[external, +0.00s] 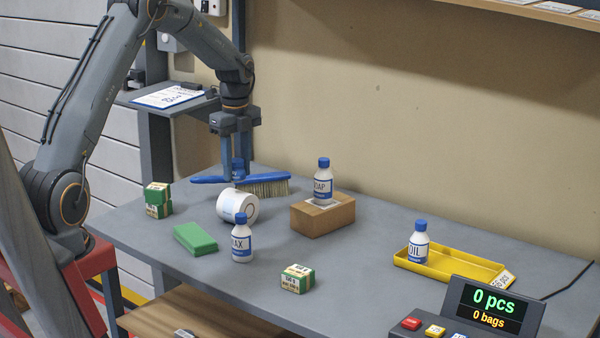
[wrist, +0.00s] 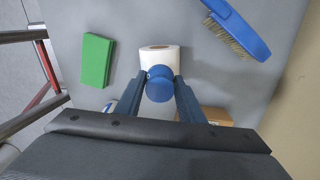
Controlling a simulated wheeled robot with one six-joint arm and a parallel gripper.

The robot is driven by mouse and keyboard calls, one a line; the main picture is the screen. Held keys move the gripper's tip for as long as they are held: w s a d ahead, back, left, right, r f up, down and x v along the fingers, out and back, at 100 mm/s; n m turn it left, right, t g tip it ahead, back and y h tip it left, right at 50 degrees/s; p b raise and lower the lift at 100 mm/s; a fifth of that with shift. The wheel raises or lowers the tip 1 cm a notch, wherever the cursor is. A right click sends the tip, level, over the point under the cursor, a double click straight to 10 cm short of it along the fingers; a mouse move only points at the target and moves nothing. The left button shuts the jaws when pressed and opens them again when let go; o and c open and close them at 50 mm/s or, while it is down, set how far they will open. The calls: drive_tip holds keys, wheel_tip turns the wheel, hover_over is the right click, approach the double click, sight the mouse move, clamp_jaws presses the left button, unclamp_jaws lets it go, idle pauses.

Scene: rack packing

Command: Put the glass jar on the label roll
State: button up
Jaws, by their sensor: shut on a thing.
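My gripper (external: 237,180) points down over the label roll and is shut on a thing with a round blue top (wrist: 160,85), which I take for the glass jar. In the external view its blue top (external: 238,165) shows between the fingers; its lower part cannot be made out. The white label roll (external: 232,207) lies on its side on the table, below the gripper. In the wrist view the roll (wrist: 160,57) shows just beyond the blue top and is partly covered by it. I cannot tell whether the two touch.
A blue brush (external: 265,186) lies behind the roll. A green block (external: 195,239) and a WAX bottle (external: 241,243) stand nearby in front. A brown box (external: 335,217) with a SOAP bottle (external: 322,180) is to the right. A yellow tray (external: 450,272) holds an OIL bottle (external: 418,245).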

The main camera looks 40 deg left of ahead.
sight(238, 178)
drive_tip(key=shift+f+p, duration=0.35)
drive_tip(key=shift+f, duration=1.25)
drive_tip(key=shift+f, duration=0.15)
drive_tip(key=o, duration=1.1)
wheel_tip(238, 178, up, 12)
drive_tip(key=b, duration=0.3)
drive_tip(key=s+d+f+n, duration=0.3)
drive_tip(key=s+n, duration=0.3)
drive_tip(key=s, duration=0.4)
drive_tip(key=s+d+f+n, duration=0.4)
drive_tip(key=s+n, duration=0.3)
drive_tip(key=s, duration=0.3)
drive_tip(key=s+d+f+n, duration=0.4)
drive_tip(key=s+d+n, duration=0.1)
drive_tip(key=s, duration=0.6)
drive_tip(key=shift+f+n+t, duration=0.1)
drive_tip(key=shift+n+t, duration=0.2)
drive_tip(key=shift+n, duration=0.6)
